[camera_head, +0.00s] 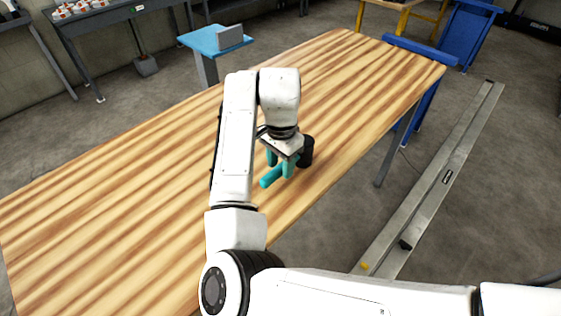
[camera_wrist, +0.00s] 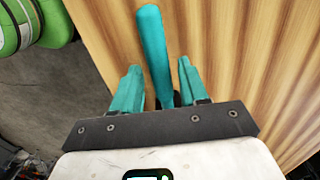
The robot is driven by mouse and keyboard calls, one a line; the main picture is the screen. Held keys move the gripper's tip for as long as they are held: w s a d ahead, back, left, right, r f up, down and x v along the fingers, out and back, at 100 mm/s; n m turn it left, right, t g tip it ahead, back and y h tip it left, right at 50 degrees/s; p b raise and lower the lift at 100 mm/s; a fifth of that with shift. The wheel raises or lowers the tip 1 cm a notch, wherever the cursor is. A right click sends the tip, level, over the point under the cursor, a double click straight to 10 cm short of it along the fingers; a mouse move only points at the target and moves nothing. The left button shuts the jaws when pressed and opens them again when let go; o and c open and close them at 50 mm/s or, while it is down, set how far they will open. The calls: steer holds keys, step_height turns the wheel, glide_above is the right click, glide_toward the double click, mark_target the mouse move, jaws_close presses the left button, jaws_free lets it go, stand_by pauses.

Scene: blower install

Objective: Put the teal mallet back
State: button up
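The teal mallet lies on the striped wooden table (camera_head: 150,165), near its right-hand long edge. Its teal handle (camera_head: 270,178) points to the lower left and its black head (camera_head: 307,150) is partly hidden behind my gripper (camera_head: 280,169). In the wrist view the handle (camera_wrist: 152,40) runs up between the two teal fingers of my gripper (camera_wrist: 158,66). A visible gap shows on each side of the handle, so the gripper is open around it and not closed on it. The mallet's head is mostly hidden there by the gripper's mount.
The rest of the tabletop is bare. A small blue stand (camera_head: 208,40) with a grey block is beyond the table. A long grey metal beam (camera_head: 440,185) lies on the floor to the right. Blue equipment (camera_head: 462,35) stands at the far right.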

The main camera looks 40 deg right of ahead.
mark_target(281, 166)
steer(key=shift+o, duration=0.3)
step_height(281, 166, up, 12)
steer(key=shift+r+p, duration=0.2)
steer(key=shift+p, duration=0.1)
stand_by(0.8)
